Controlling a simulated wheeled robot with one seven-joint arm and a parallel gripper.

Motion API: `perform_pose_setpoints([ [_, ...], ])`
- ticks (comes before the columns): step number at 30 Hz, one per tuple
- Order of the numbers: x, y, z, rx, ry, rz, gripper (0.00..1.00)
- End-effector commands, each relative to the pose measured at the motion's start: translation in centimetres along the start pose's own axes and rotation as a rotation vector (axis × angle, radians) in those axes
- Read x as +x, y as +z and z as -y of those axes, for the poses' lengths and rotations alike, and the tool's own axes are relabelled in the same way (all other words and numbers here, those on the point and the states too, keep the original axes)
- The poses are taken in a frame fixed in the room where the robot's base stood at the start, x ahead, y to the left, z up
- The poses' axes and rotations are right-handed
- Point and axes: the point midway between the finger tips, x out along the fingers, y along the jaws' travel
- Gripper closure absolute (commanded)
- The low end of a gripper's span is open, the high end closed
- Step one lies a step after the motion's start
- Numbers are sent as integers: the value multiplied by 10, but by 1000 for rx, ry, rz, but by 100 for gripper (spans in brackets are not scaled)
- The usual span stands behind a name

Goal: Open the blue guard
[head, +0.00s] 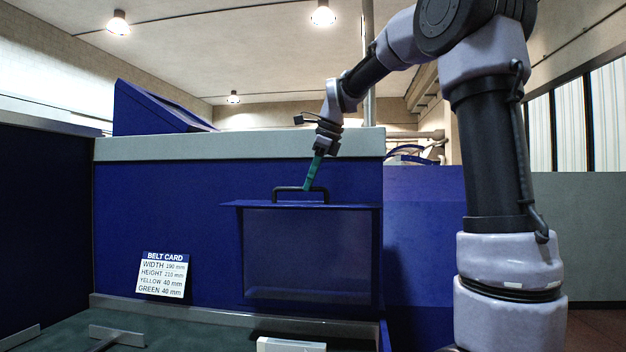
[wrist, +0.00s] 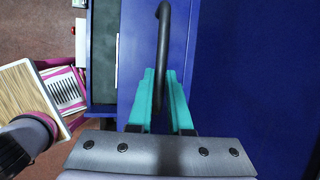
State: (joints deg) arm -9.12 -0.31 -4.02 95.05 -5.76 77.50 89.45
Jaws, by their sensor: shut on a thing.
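The blue guard (head: 310,255) is a box-like panel with a wide top edge on the front of the blue machine, and it hangs down in front of it. A black bar handle (head: 300,189) stands on its top edge. My gripper (head: 308,186) comes down from above with its green fingers at the handle. In the wrist view the handle (wrist: 163,40) runs between the two green fingers of my gripper (wrist: 164,80), which are shut on it. The guard's lower edge sits just above the dark green belt surface.
A white belt card (head: 163,275) leans on the blue machine (head: 170,200) left of the guard. Metal rails (head: 115,335) lie on the dark green surface (head: 200,335) in front. In the wrist view, a pink-and-white item (wrist: 65,90) lies off to the left.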

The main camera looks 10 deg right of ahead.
Motion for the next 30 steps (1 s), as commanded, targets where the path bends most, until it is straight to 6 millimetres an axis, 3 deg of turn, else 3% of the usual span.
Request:
perform_pose_setpoints([
  [4,0,0,-33,-16,-32,3,100],
  [8,2,-2,-50,-14,-33,2,100],
  [19,3,-2,-55,-13,-31,1,100],
  [20,3,-2,-54,-13,-31,1,71],
  [21,3,-2,-54,-13,-31,1,56],
  [30,3,-1,-54,-13,-31,1,53],
])
